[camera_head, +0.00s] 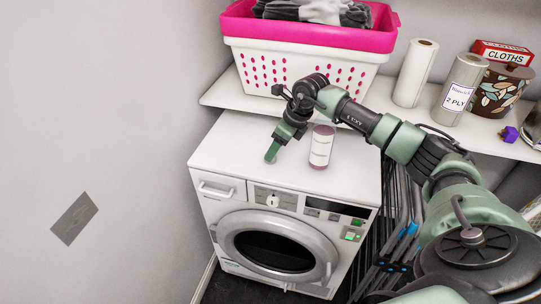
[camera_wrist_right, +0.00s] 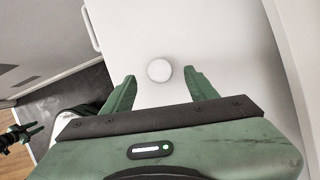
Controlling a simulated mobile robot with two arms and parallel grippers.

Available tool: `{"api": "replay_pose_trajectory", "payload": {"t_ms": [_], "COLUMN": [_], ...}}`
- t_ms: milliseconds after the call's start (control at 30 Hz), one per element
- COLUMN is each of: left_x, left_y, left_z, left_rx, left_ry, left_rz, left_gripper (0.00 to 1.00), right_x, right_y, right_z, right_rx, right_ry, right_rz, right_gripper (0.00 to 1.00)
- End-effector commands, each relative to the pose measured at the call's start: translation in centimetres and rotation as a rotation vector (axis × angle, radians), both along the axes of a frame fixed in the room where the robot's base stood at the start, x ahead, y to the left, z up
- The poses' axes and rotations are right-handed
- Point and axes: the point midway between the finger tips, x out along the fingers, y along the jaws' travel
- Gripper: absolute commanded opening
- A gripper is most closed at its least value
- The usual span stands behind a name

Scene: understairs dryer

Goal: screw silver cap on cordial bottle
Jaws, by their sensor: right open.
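The cordial bottle (camera_head: 321,146) stands upright on the dryer top, with pinkish contents and a pale label. Its mouth is too small to make out. My right gripper (camera_head: 271,153) points down just left of the bottle, low over the dryer top. In the right wrist view the right gripper (camera_wrist_right: 158,81) is open and empty. The silver cap (camera_wrist_right: 159,70), a small pale disc, lies on the white top between and slightly beyond its fingertips. I cannot pick out the cap in the head view. My left gripper (camera_wrist_right: 24,134) shows small and dark at the wrist view's left edge.
The washer-dryer (camera_head: 345,180) has a clear white top around the bottle. A shelf (camera_head: 225,92) behind it holds a pink-and-white basket (camera_head: 300,55), paper rolls (camera_head: 415,73), a patterned pot (camera_head: 500,90) and a cloths box (camera_head: 503,51). Folded racks (camera_head: 400,215) stand at the right.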

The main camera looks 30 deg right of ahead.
Motion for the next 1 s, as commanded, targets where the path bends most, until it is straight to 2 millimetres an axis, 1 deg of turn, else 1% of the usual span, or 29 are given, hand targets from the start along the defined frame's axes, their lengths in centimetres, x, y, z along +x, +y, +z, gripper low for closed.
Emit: {"api": "replay_pose_trajectory", "payload": {"t_ms": [33,67,133,233,333,600,633,667,700,767,800,833,1000], "left_x": [0.0,0.0,0.0,0.0,0.0,0.0,0.0,0.0,0.0,0.0,0.0,0.0,0.0], "left_y": [0.0,0.0,0.0,0.0,0.0,0.0,0.0,0.0,0.0,0.0,0.0,0.0,0.0], "left_z": [0.8,1.0,1.0,1.1,1.1,1.0,1.0,1.0,1.0,1.0,1.0,1.0,1.0], "left_rx": [0.0,0.0,0.0,0.0,0.0,0.0,0.0,0.0,0.0,0.0,0.0,0.0,0.0], "left_ry": [0.0,0.0,0.0,0.0,0.0,0.0,0.0,0.0,0.0,0.0,0.0,0.0,0.001], "left_rz": [0.0,0.0,0.0,0.0,0.0,-0.001,-0.001,-0.001,-0.001,-0.001,-0.001,-0.001,-0.001], "left_gripper": [0.36,0.36,0.36,0.36,0.36,0.36,0.36,0.36,0.36,0.36,0.36,0.36,0.36], "right_x": [0.3,0.5,0.8,1.1,1.2,1.2,1.2,1.2,1.2,1.2,1.2,1.2,1.2], "right_y": [0.4,0.5,0.6,0.7,0.7,0.7,0.7,0.7,0.7,0.7,0.7,0.7,0.7], "right_z": [-0.4,-0.8,-1.9,-2.7,-3.0,-3.0,-3.0,-2.9,-2.9,-2.9,-2.9,-2.9,-2.9], "right_rx": [0.003,0.003,0.003,0.002,0.0,0.0,0.0,0.0,0.0,0.0,0.0,0.0,0.0], "right_ry": [0.004,0.003,0.003,0.001,0.0,-0.001,-0.001,-0.001,-0.001,-0.001,-0.001,-0.001,-0.001], "right_rz": [0.001,0.001,-0.001,0.0,0.0,0.0,0.0,0.0,0.0,0.0,0.0,0.0,0.0], "right_gripper": [0.58,0.58,0.58,0.58,0.58,0.58,0.52,0.44,0.33,0.16,0.05,0.0,0.0]}}
